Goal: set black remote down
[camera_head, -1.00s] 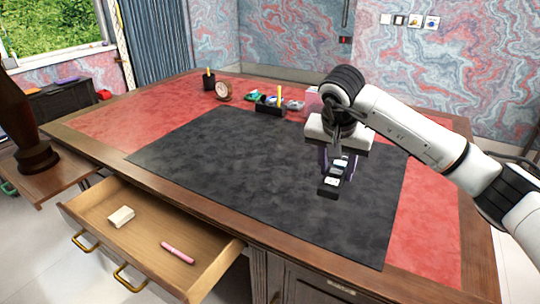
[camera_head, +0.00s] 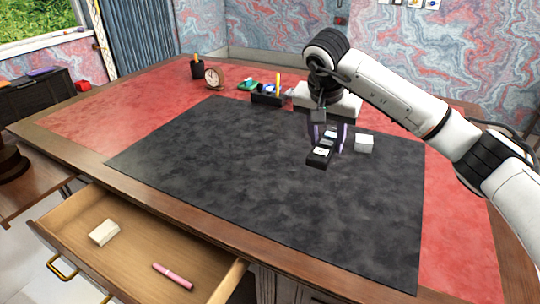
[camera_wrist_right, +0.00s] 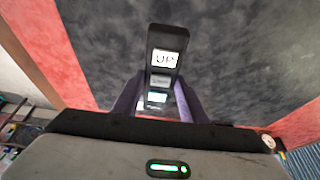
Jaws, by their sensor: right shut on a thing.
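The black remote (camera_head: 320,156) has pale buttons and is held in my right gripper (camera_head: 333,138) over the black desk mat (camera_head: 250,190). In the right wrist view the remote (camera_wrist_right: 164,58) points away from the gripper, with a button marked "UP" near its far end. The purple fingers of my right gripper (camera_wrist_right: 156,95) are shut on its near part from both sides. I cannot tell whether the remote touches the mat. My left gripper is not in view.
A white block (camera_head: 364,143) stands on the mat just right of the gripper. A clock (camera_head: 212,77), a pen cup (camera_head: 197,67) and a desk organizer (camera_head: 267,95) stand at the back. The open drawer (camera_head: 130,255) holds an eraser-like block (camera_head: 104,232) and a pink marker (camera_head: 172,276). The mat's front is clear.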

